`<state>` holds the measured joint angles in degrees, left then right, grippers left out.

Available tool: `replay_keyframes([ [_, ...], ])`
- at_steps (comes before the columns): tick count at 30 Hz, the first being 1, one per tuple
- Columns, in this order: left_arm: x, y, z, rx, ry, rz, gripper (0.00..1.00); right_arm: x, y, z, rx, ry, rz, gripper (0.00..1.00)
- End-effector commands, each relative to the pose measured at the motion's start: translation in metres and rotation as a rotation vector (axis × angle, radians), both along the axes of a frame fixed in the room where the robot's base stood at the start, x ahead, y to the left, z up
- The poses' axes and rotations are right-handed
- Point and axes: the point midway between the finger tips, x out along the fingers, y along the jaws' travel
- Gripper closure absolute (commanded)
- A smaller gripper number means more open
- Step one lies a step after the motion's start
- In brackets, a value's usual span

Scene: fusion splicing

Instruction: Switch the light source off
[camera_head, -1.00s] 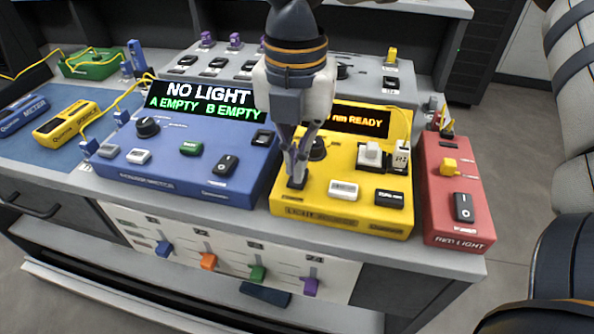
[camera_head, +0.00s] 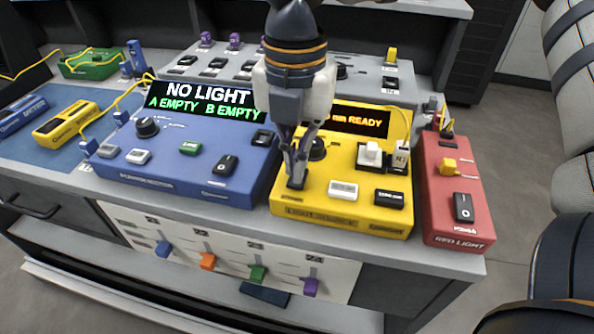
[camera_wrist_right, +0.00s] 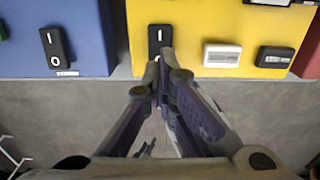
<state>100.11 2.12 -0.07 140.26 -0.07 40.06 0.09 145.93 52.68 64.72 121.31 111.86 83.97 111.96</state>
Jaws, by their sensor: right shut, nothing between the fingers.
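The yellow light source (camera_head: 340,213) stands on the bench, and its orange display (camera_head: 361,120) reads READY. Its black rocker power switch sits at the left of its front panel; in the right wrist view the switch (camera_wrist_right: 160,36) shows an "I" mark, and its lower end is hidden behind the fingertips. My right gripper (camera_head: 296,182) is shut and empty, pointing down with its tips at the switch. The right wrist view shows the fingertips (camera_wrist_right: 163,66) at the switch's lower end; I cannot tell whether they press it. My left gripper is not in view.
The blue power meter (camera_head: 178,172) reads NO LIGHT and stands close on the left, with its own rocker switch (camera_head: 226,165). The red light box (camera_head: 455,205) stands close on the right. A grey unit (camera_head: 425,80) with several switches is behind.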

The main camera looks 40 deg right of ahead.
Motion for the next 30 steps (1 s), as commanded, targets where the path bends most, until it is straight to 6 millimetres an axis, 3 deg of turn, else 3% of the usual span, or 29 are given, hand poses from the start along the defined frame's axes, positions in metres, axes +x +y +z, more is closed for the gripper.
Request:
replay_keyframes([
  [30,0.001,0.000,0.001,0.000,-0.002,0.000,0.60,0.000,0.000,-0.015,-0.001,-0.001,0.000,1.00],
])
